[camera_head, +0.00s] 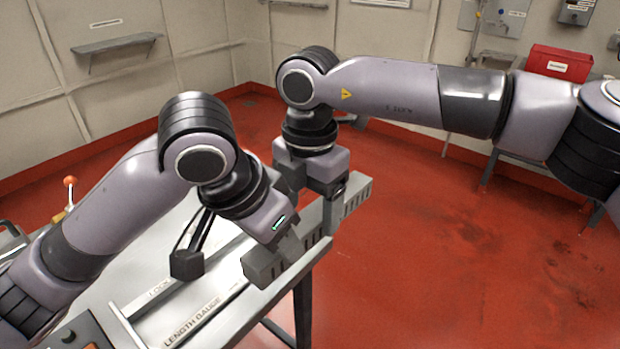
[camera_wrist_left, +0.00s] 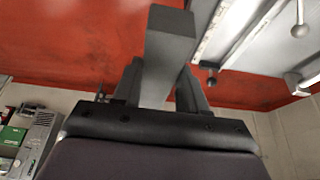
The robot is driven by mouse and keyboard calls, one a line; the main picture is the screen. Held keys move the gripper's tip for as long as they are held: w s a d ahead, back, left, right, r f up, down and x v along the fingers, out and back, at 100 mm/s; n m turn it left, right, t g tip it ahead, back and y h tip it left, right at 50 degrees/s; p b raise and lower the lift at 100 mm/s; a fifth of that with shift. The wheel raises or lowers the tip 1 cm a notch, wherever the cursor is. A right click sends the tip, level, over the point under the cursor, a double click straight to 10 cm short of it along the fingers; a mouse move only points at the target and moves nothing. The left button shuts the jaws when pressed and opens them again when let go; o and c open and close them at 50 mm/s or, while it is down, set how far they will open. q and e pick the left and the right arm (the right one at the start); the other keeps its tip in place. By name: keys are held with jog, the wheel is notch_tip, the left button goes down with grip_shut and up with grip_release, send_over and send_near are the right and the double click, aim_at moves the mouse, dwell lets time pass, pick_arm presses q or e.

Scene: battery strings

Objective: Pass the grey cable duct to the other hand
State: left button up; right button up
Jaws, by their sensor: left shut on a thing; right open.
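The grey cable duct (camera_head: 310,240) is a long bar held in the air over the right edge of the bench, running from lower left to upper right in the head view. My left gripper (camera_head: 290,243) is shut on it near its lower-left part. In the left wrist view the duct (camera_wrist_left: 170,50) passes between the two dark fingers of that gripper (camera_wrist_left: 160,88) and sticks out beyond them. My right gripper (camera_head: 322,208) points down at the duct's upper-right part with its jaws open. One finger is in front of the duct; whether they touch is unclear.
The bench (camera_head: 205,296) below has a strip marked LENGTH GAUGE (camera_head: 190,322). A lever with an orange knob (camera_head: 70,182) stands at the left. A red box (camera_head: 558,64) is by the back wall. The red floor to the right is open.

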jog(key=shift+f, duration=0.7)
jog(key=c, duration=1.1)
pick_arm(q)
jog(key=o, duration=1.2)
pick_arm(e)
jog(key=shift+c, duration=0.2)
pick_arm(q)
jog(key=v, duration=1.2)
jog(key=shift+d+r, duration=0.1)
